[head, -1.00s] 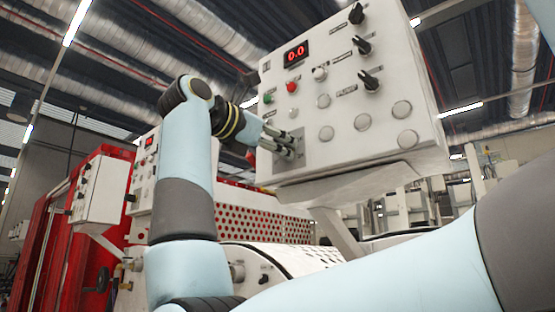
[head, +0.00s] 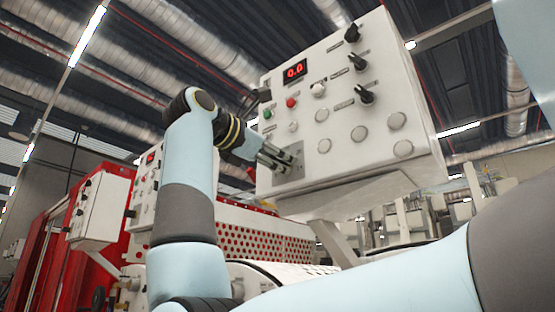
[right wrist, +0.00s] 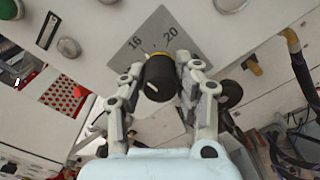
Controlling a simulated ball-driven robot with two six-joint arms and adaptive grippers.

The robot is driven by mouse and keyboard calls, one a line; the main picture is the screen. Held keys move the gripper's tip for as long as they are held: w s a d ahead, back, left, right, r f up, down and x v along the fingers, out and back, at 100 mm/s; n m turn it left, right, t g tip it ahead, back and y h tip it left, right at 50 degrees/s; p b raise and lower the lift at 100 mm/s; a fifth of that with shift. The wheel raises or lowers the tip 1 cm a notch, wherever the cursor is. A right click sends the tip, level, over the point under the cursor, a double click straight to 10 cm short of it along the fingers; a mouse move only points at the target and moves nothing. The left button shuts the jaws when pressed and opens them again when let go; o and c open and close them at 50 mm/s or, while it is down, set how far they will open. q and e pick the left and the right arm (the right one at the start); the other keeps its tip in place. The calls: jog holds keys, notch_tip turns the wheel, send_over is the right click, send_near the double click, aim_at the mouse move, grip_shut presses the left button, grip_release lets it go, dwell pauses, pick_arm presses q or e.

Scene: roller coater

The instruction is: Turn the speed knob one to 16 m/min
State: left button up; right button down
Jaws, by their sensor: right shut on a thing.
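The speed knob (right wrist: 158,77) is a black dial with a brass ring at its base and a white mark on its lower-left face. It sits on a grey scale plate (right wrist: 150,40) reading 16 and 20; the rest of the scale is hidden. My right gripper (right wrist: 160,79) is shut on the knob, one finger on each side. In the head view my right gripper (head: 291,157) is at the lower-left corner of the white control panel (head: 340,175), where its fingers cover the knob. My left gripper is out of view.
Several black selector knobs (head: 358,63) run down the panel's right side. Green (head: 267,113), red (head: 291,102) and white (head: 318,89) buttons sit left of them. Red machinery (head: 100,215) stands at the left. Cables (right wrist: 300,75) hang at the wrist view's right.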

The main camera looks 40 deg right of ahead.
jog(key=c, duration=1)
grip_release()
jog(key=shift+o, duration=0.2)
jog(key=shift+a, duration=0.15)
jog(key=a, duration=0.7)
jog(key=shift+s, duration=0.3)
jog(key=shift+a, duration=0.15)
